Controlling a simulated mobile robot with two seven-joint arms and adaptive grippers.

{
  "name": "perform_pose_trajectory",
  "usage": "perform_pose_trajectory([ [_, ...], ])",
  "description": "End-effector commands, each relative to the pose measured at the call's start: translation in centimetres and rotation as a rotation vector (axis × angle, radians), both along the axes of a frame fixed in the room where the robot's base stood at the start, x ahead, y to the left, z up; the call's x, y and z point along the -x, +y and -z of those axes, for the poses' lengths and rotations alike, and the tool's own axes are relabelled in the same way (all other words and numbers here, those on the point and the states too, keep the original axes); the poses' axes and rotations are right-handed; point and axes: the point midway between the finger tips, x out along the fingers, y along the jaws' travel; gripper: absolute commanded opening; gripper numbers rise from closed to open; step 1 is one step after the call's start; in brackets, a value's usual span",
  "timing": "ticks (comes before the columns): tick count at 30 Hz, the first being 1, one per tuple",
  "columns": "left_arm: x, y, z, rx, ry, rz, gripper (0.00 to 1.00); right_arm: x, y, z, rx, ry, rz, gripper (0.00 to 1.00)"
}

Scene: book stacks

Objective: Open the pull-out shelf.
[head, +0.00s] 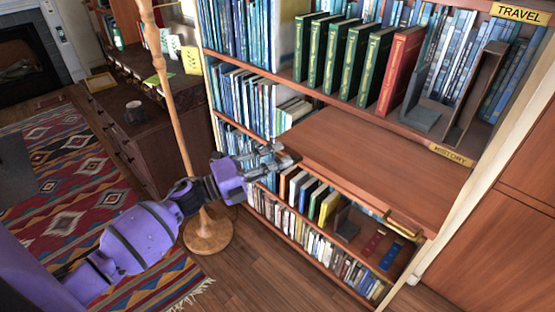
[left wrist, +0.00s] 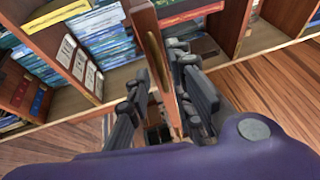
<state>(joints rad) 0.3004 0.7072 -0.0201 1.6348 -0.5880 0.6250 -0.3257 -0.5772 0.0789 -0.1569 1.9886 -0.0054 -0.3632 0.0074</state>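The pull-out shelf (head: 375,165) is a flat reddish-brown board in the bookcase. It sticks out well past the bookcase front, below the row of green books. A brass handle (head: 403,224) is on its front edge, toward the right; brass also shows on the board face in the left wrist view (left wrist: 156,58). My left gripper (head: 278,158) is at the left front corner of the shelf, apart from the handle. In the left wrist view its fingers (left wrist: 165,95) lie on both sides of the board and appear closed on it. My right gripper is not in view.
Books fill the shelves above and below; the lower ones (head: 325,205) stand under the board. A wooden pole on a round base (head: 208,232) stands close behind my left arm. A dark cabinet (head: 130,120) and patterned rug (head: 75,180) are left. Floor (head: 270,275) in front is clear.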

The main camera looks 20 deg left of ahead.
Motion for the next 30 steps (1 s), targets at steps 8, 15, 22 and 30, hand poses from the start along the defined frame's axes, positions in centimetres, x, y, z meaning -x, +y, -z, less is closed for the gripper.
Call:
perform_pose_trajectory([
  [8, 0.0, 0.0, -0.2, 0.003, -0.002, 0.0, 0.25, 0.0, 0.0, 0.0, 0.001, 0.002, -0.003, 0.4],
  [15, 1.6, 1.6, 0.2, 0.002, 0.001, -0.002, 0.25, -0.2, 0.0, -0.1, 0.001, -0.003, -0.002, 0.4],
  [22, 5.3, 4.9, 1.0, 0.001, 0.001, -0.001, 0.25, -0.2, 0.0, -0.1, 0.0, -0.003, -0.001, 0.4],
  [30, 8.2, 7.6, 1.7, 0.002, 0.0, -0.001, 0.25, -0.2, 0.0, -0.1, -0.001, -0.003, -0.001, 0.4],
])
